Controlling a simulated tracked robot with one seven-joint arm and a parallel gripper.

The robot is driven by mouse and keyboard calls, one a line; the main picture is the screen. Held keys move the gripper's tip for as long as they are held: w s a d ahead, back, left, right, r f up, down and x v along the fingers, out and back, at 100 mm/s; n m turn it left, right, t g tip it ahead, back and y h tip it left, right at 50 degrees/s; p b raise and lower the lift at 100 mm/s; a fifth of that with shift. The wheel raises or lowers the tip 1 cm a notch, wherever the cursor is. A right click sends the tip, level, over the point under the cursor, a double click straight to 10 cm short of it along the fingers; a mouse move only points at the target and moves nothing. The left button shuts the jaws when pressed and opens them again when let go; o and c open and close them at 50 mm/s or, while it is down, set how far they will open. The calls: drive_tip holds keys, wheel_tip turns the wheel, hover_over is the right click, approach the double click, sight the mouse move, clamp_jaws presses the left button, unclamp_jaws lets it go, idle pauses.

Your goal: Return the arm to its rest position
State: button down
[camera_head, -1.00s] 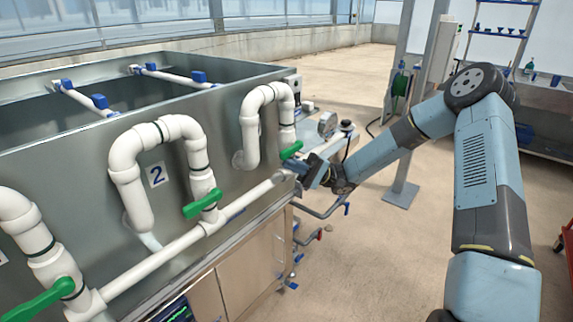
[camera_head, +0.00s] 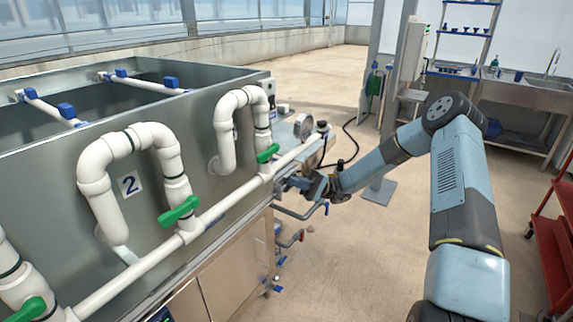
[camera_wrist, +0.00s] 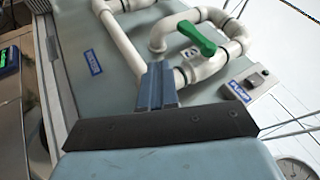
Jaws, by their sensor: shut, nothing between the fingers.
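My gripper (camera_head: 296,183) is at the end of my outstretched arm, beside the right end of the steel tank (camera_head: 215,200) and just below the white pipe. In the wrist view my gripper (camera_wrist: 157,85) has its blue fingers together with nothing between them. Behind the fingers in that view are a white pipe loop (camera_wrist: 190,35) and a green valve handle (camera_wrist: 197,38). The fingertips are small and partly unclear in the head view.
Green-handled valves (camera_head: 180,211) and white pipe loops stick out from the tank front. A gauge (camera_head: 304,126) stands at the tank's right end. A red cart (camera_head: 552,250) is at the right edge. A grey post (camera_head: 385,110) stands behind my arm. Open floor lies between.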

drive_tip(key=s+d+r+m+t+h, duration=0.1)
drive_tip(key=s+d+r+t+h, duration=0.25)
drive_tip(key=s+r+h, duration=0.75)
drive_tip(key=s+d+r+m+t+h, duration=0.2)
drive_tip(key=s+d+r+t+h, duration=0.3)
drive_tip(key=s, duration=0.4)
drive_tip(key=s+d+r+m+t+h, duration=0.2)
drive_tip(key=s+d+r+t+h, duration=0.2)
drive_tip(key=s+d+r+t, duration=0.4)
drive_tip(key=shift+s+d+r+m+t+h, duration=0.15)
drive_tip(key=shift+s+d+m+t+h, duration=0.2)
drive_tip(key=shift+s+d, duration=0.6)
drive_tip(key=shift+s+a, duration=0.2)
drive_tip(key=shift+a, duration=0.15)
